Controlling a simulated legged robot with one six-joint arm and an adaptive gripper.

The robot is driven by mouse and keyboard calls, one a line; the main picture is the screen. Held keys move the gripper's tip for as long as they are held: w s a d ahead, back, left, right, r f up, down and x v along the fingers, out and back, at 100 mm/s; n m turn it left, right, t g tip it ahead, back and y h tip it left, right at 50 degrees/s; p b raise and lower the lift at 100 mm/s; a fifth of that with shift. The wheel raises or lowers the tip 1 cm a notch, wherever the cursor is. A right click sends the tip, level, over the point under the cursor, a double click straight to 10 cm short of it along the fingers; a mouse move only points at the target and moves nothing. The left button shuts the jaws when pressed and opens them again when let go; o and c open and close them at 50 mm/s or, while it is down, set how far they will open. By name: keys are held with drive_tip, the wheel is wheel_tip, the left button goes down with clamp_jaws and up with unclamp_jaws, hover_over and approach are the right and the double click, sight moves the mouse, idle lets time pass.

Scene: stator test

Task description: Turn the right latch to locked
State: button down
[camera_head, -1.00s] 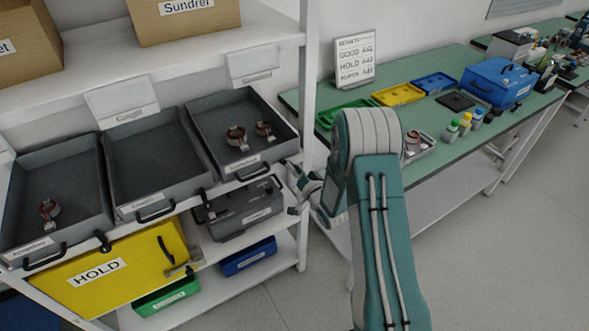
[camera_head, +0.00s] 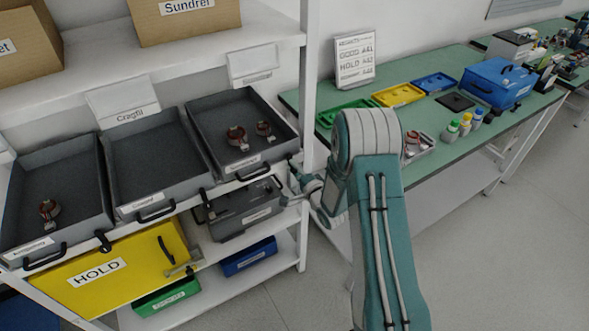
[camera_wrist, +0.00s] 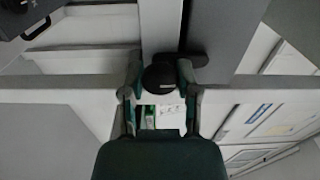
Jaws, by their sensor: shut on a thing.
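The right latch is a dark round knob (camera_wrist: 162,78) with a short dark lever (camera_wrist: 194,60) pointing right in the wrist view. My gripper (camera_wrist: 161,90) is shut on the knob, with one finger on each side of it. In the head view my gripper (camera_head: 292,181) is at the shelf's right front post, beside the right grey tray (camera_head: 205,143). The latch is small and mostly hidden by my gripper there, so its setting is hard to read.
Other dark latches sit on the shelf edge, one between the left trays (camera_head: 103,240). The green bench (camera_head: 440,120) is to the right. The floor in front is clear.

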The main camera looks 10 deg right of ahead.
drive_tip(key=shift+d+f+m, duration=0.15)
drive_tip(key=shift+m, duration=0.25)
drive_tip(key=shift+c, duration=1.8)
unclamp_jaws()
drive_tip(key=shift+d, duration=0.1)
drive_tip(key=v, duration=1.2)
drive_tip(key=shift+w, duration=0.1)
